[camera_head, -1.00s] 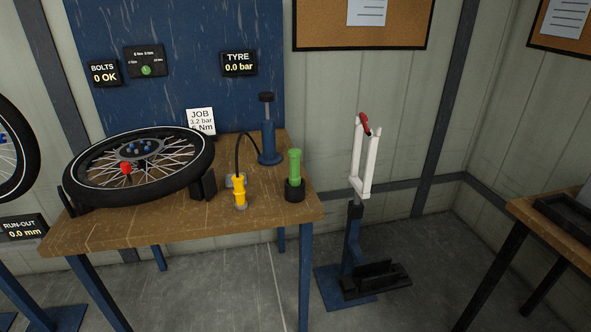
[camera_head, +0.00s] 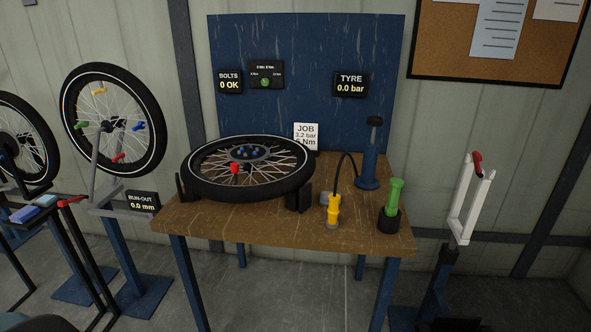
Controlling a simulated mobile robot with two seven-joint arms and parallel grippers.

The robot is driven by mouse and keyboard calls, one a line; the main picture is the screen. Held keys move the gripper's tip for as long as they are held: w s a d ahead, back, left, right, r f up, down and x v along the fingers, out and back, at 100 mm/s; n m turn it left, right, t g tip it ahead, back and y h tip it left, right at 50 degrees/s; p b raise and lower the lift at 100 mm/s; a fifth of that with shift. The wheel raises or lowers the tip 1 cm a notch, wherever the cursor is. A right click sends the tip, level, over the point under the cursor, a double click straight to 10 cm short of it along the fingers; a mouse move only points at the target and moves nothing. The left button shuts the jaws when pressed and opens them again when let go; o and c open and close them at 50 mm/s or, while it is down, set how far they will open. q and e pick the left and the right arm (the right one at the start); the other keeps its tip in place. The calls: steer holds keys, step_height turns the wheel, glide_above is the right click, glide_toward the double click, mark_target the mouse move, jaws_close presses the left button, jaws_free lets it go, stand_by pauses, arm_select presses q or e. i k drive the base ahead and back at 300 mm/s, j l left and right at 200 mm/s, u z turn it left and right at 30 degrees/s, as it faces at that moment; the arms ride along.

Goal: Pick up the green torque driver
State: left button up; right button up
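The green torque driver (camera_head: 394,194) stands upright in a black round holder (camera_head: 388,220) near the right front corner of the wooden workbench (camera_head: 290,238). Its lower end is hidden inside the holder. Neither of my grippers shows in the head view.
A yellow pump head (camera_head: 333,209) with a black hose stands left of the driver, and a blue pump (camera_head: 369,165) is behind it. A wheel (camera_head: 247,167) lies on the bench's left. A white fork on a stand (camera_head: 469,204) is to the right. Wheel stands are at left.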

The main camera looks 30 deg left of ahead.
mark_target(390, 209)
steer(key=i+j+u, duration=0.3)
steer(key=i+j, duration=0.4)
steer(key=j, duration=0.25)
steer(key=i+j+u, duration=0.3)
steer(key=i+j, duration=0.5)
